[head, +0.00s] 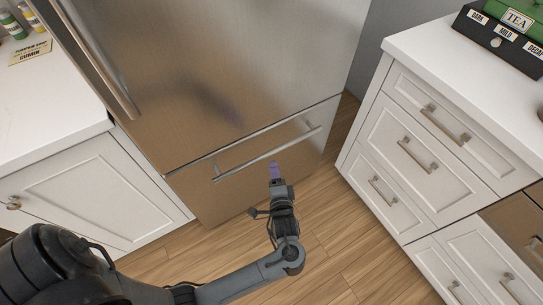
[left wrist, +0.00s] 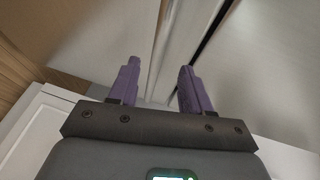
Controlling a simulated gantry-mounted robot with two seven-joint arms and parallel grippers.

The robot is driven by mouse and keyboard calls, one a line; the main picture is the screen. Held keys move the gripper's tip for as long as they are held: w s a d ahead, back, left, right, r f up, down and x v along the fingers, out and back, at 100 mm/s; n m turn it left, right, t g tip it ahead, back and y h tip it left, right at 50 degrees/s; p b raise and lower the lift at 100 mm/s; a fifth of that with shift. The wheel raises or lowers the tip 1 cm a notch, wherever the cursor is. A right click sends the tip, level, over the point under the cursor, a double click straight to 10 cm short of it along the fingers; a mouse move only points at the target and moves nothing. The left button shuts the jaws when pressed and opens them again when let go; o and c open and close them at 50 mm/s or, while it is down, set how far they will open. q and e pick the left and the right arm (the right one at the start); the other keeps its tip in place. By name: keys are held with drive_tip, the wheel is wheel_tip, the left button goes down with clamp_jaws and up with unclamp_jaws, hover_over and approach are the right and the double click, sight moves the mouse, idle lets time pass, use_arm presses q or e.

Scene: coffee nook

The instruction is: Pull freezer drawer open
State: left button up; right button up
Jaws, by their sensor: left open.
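The freezer drawer (head: 225,196) is the low steel front of the fridge, with a long horizontal bar handle (head: 266,154). The drawer looks shut. My left gripper (head: 274,165) is just below the handle's right half in the head view, with its purple fingers pointing toward the drawer. In the left wrist view the fingers (left wrist: 157,85) are apart and empty, and the handle bar (left wrist: 178,45) runs ahead of and between the fingertips. I cannot tell if they touch it. My right gripper is not in view.
The fridge door (head: 215,70) above has a vertical handle (head: 95,60). The wood floor (head: 330,255) before the drawer is clear apart from my arm.

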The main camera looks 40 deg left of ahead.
sight(271, 155)
use_arm(q)
drive_tip(key=b+x, duration=0.4)
drive_tip(key=x, duration=0.4)
drive_tip(key=shift+w+a+f, duration=0.15)
drive_tip(key=shift+a, duration=0.15)
drive_tip(key=shift+w+a, duration=0.2)
drive_tip(key=shift+a, duration=0.2)
drive_tip(key=shift+c, duration=0.4)
clamp_jaws()
